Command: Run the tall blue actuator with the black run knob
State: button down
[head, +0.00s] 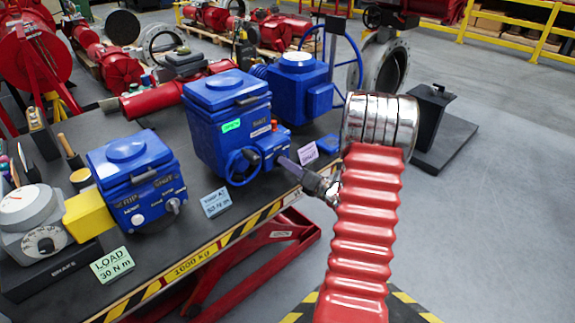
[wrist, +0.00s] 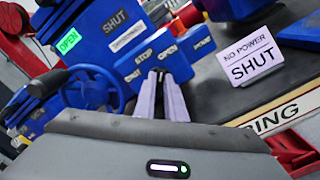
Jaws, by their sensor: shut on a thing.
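The tall blue actuator (head: 222,125) stands mid-bench with a blue handwheel (head: 243,167) on its front. It fills the upper left of the wrist view (wrist: 100,22), with a lit green OPEN window and SHUT lettering. Its small blue control box (head: 272,145) sits to the right; in the wrist view the box (wrist: 140,66) carries labels including STOP and OPEN. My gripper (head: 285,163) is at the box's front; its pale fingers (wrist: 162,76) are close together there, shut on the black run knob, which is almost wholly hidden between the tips.
A smaller blue actuator (head: 135,180) with a yellow coupling (head: 89,216) stands left. Another blue actuator (head: 299,88) stands behind right. Cards stand along the front edge, including NO POWER SHUT (wrist: 250,55). The handwheel is close left of my fingers. Open floor lies right.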

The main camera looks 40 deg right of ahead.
jog(key=n, duration=0.3)
jog(key=shift+n, duration=0.4)
jog(key=shift+a+n, duration=0.15)
jog(key=shift+n, duration=2.05)
jog(key=c, duration=1.8)
grip_release()
jog(key=shift+s, duration=0.1)
jog(key=s, duration=1.3)
jog(key=shift+s, duration=0.3)
